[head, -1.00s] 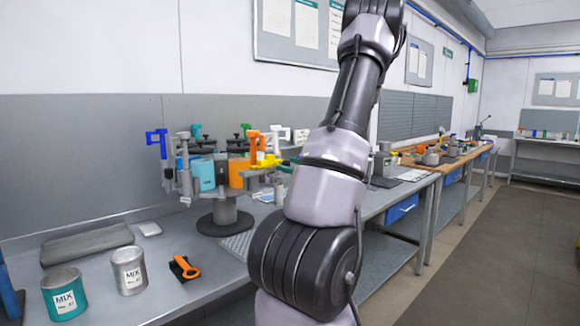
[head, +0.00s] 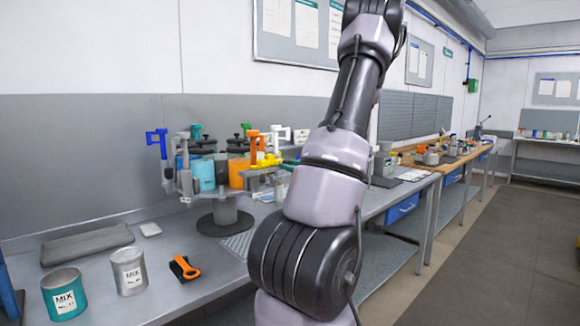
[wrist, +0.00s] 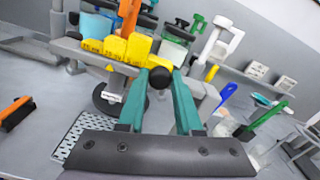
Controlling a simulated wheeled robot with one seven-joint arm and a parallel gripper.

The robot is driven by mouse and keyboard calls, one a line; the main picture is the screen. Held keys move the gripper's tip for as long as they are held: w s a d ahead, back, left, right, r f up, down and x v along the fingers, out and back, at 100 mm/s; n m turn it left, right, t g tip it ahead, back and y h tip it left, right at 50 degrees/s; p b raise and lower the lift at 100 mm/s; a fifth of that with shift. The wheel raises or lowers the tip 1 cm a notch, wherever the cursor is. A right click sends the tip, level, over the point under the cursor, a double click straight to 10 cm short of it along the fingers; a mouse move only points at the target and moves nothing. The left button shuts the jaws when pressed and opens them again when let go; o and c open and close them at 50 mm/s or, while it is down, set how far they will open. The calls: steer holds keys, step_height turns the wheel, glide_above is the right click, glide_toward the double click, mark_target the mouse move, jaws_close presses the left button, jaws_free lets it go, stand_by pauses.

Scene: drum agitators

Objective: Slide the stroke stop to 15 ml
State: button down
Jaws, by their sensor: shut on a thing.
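A round dispenser carousel stands on a dark pedestal (head: 223,218) on the bench in the head view, with several coloured canisters and upright handles. A yellow part (head: 266,160) sits at its right side. In the wrist view the yellow blocks (wrist: 108,46) carry dark markings too small to read. A black round knob (wrist: 160,76) lies at their right end. My gripper (wrist: 161,80) has teal fingers closed around this knob. I cannot read which mark the stop stands at. In the head view my arm hides most of the gripper.
A perforated plate (wrist: 84,137) lies below left.

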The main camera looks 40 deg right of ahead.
steer(key=shift+d, duration=0.1)
stand_by(0.7)
steer(key=shift+d, duration=1.65)
steer(key=c, duration=0.6)
jaws_free()
steer(key=shift+d, duration=0.15)
steer(key=shift+w, duration=0.1)
steer(key=s, duration=1.1)
steer(key=shift+d, duration=0.35)
steer(key=shift+w, duration=0.1)
